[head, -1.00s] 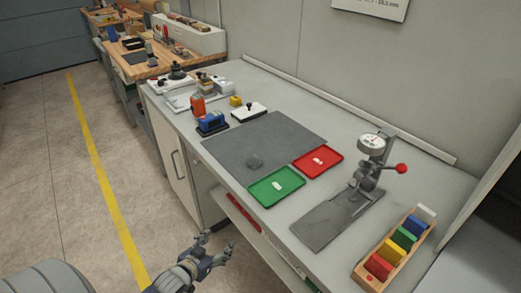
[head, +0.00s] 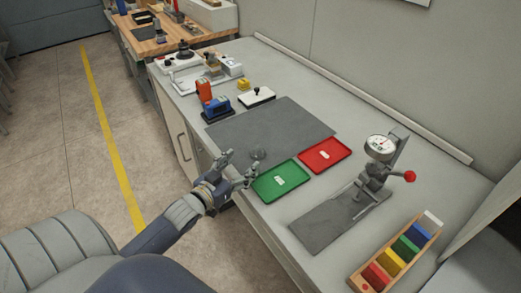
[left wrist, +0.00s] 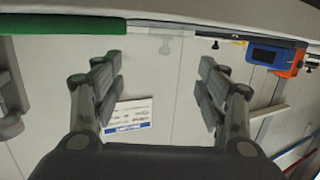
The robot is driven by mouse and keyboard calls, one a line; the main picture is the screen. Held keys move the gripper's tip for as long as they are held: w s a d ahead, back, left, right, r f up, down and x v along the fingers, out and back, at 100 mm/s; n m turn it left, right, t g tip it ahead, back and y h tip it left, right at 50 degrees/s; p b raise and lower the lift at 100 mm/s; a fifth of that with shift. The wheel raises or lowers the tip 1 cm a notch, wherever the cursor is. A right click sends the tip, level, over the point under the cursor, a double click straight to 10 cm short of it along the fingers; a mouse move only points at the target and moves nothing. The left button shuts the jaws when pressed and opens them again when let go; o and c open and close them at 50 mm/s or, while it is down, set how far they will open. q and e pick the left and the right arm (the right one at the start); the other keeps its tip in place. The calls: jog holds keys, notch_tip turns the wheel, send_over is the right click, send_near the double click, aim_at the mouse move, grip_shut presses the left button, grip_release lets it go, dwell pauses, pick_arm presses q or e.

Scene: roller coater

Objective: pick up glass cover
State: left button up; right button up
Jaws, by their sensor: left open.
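The glass cover (head: 258,154) is a small, round, see-through piece lying on the dark grey mat (head: 285,120), near its front edge and close to the green tray. My left gripper (head: 241,168) is open and empty at the front edge of the bench, just left of the glass cover and apart from it. In the left wrist view the two fingers (left wrist: 160,85) are spread wide with nothing between them. A faint clear shape shows beyond them at the top there; I cannot tell for sure if it is the cover. My right gripper is not in view.
The green tray (head: 281,190) and the red tray (head: 325,167) lie right of the cover. A blue device (head: 217,107) stands behind left. The mat is otherwise clear.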

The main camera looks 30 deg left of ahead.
aim_at(257, 150)
pick_arm(q)
jog(key=shift+w+r, duration=0.1)
jog(key=shift+w, duration=0.45)
jog(key=w, duration=0.3)
jog(key=shift+a+f+p, duration=0.1)
jog(key=shift+f+p, duration=0.3)
jog(key=shift+w, duration=0.15)
jog(key=shift+f, duration=0.1)
jog(key=w, duration=0.1)
jog(key=w+f, duration=0.1)
jog(key=w+p, duration=0.1)
jog(key=w, duration=0.1)
jog(key=shift+a+f, duration=0.3)
jog(key=shift+w+f, duration=0.1)
jog(key=shift+w, duration=0.35)
jog(key=c, duration=0.9)
jog(key=shift+c, duration=1.1)
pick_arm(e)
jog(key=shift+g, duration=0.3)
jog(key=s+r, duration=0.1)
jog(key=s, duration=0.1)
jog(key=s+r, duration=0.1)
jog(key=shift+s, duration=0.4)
